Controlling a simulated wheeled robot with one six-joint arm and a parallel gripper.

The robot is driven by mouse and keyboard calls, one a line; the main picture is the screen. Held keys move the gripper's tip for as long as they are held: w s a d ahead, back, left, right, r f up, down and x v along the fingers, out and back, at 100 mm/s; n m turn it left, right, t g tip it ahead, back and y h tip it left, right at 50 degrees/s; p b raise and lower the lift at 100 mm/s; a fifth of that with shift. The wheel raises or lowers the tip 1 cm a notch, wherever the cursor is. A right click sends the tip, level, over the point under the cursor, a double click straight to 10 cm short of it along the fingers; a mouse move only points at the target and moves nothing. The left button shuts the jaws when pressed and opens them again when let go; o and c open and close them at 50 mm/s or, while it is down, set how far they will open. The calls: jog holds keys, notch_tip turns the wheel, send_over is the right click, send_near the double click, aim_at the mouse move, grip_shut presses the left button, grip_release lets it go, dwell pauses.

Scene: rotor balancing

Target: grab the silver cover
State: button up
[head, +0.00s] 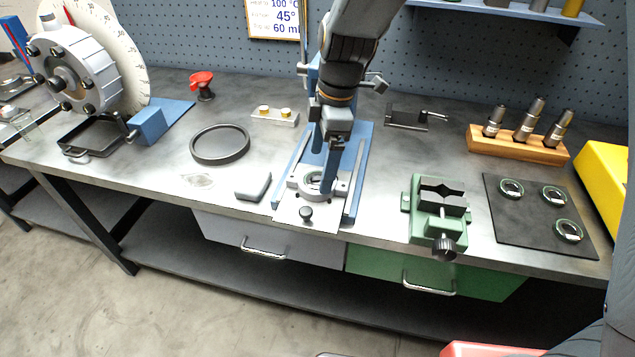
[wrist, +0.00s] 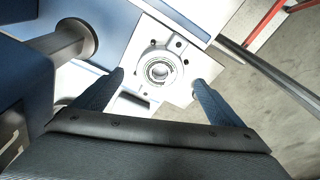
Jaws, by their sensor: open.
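The silver cover (head: 301,183) looks like a flanged round piece with bolt holes. It sits on the pale plate at the front of the blue press stand (head: 362,150). In the wrist view the cover (wrist: 179,62) shows a ringed, bearing-like centre. My gripper (head: 327,187) points down over the cover and partly hides it in the head view. In the wrist view my gripper (wrist: 158,80) is open, its two fingertips apart on either side of the cover's centre. Nothing is held between them. I cannot tell whether the fingertips touch the cover.
A grey block (head: 253,187) and dark ring tray (head: 220,159) lie left. A green vise (head: 437,228) and a dark mat (head: 513,226) with several ringed parts lie right. The press's blue rails flank the gripper closely.

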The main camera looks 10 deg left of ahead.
aim_at(317, 185)
jog(key=shift+s+a+f+p, duration=0.1)
jog(key=shift+f+p, duration=0.1)
jog(key=shift+f, duration=0.55)
jog(key=shift+a+f+p, duration=0.15)
jog(key=shift+f+p, duration=0.05)
jog(key=shift+f, duration=0.6)
jog(key=shift+s+a+f+p, duration=0.1)
jog(key=shift+f+p, duration=0.1)
jog(key=shift+f, duration=0.55)
jog(key=shift+c, duration=0.5)
jog(key=c, duration=1.1)
jog(key=shift+w, duration=0.1)
jog(key=c, duration=0.3)
jog(key=shift+r, duration=0.15)
